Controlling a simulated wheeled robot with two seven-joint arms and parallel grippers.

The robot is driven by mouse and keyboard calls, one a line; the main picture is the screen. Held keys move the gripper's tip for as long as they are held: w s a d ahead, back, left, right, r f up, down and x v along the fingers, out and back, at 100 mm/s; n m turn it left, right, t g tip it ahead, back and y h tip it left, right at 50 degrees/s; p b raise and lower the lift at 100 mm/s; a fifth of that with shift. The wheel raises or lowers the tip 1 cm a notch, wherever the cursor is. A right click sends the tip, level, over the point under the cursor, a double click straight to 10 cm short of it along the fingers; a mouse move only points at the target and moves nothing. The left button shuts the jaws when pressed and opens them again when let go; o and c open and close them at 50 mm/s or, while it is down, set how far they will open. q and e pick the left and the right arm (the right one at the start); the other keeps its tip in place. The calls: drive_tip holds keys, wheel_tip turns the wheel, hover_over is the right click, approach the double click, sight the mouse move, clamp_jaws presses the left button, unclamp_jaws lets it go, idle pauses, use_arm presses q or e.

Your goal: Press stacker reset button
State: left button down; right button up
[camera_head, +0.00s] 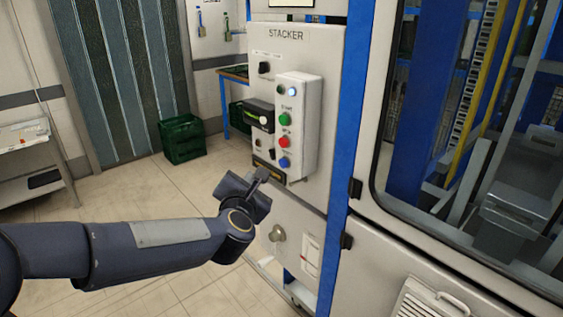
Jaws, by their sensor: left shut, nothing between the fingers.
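The stacker control panel (310,60) stands upright in the middle, marked STACKER. A raised button box (308,110) on it carries a column of buttons: a pale lit one (292,91) at the top, then a green button (285,120), a red button (284,142) and a blue button (284,162) at the bottom. Their labels are too small to read, so I cannot tell which is reset. My left gripper (262,174) is shut and empty, below and left of the blue button in the picture. I cannot tell whether it touches the panel. My right gripper is out of view.
A black device (259,115) and a black knob (264,68) stick out left of the button box. A round knob (277,234) is on the cabinet below. A windowed door (385,240) is at right.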

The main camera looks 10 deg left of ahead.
sight(283, 163)
use_arm(q)
drive_tip(key=w+d+p, duration=0.1)
drive_tip(key=w+d, duration=0.3)
drive_tip(key=w, duration=0.1)
idle(0.3)
idle(1.9)
drive_tip(key=shift+w+d, duration=0.25)
drive_tip(key=shift+w, duration=0.1)
drive_tip(key=shift+w+d+b, duration=0.25)
drive_tip(key=shift+w+b, duration=0.05)
drive_tip(key=shift+w, duration=0.05)
idle(0.7)
drive_tip(key=shift+s, duration=0.1)
drive_tip(key=shift+s+a+b, duration=0.45)
drive_tip(key=shift+s+b, duration=0.05)
drive_tip(key=shift+s, duration=0.1)
